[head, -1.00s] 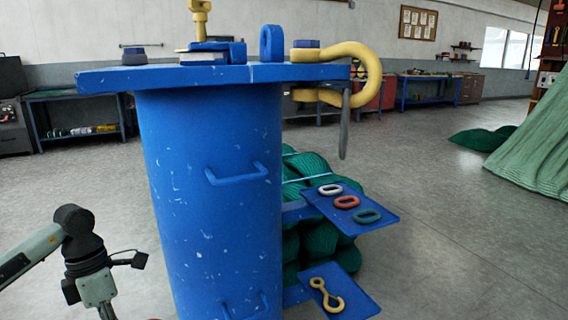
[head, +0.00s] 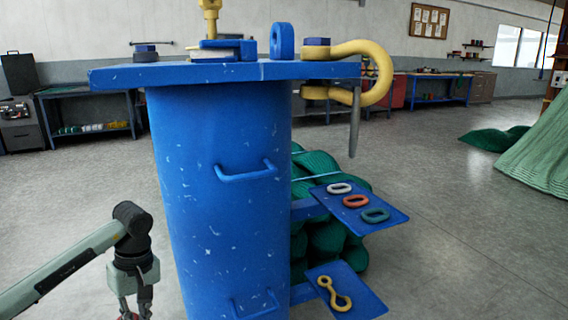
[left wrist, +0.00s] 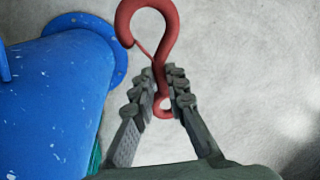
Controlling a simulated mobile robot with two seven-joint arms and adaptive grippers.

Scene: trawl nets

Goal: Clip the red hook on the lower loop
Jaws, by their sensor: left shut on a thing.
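The red hook (left wrist: 150,30) is held in my left gripper (left wrist: 163,95), which is shut on its lower eye end; the curved hook end points away from the gripper. In the head view my left gripper (head: 134,308) points down at the bottom edge, left of the blue post (head: 222,190), with only a bit of red showing. The lower loop (head: 255,304) is a blue bar handle low on the post, to the right of the gripper and apart from it. The upper loop (head: 246,172) is a like handle above it. My right gripper is out of view.
The blue top plate (head: 200,73) overhangs the post and carries a large yellow shackle (head: 378,75). Side shelves hold several links (head: 355,201) and a yellow hook (head: 333,294). Green netting (head: 322,236) lies behind.

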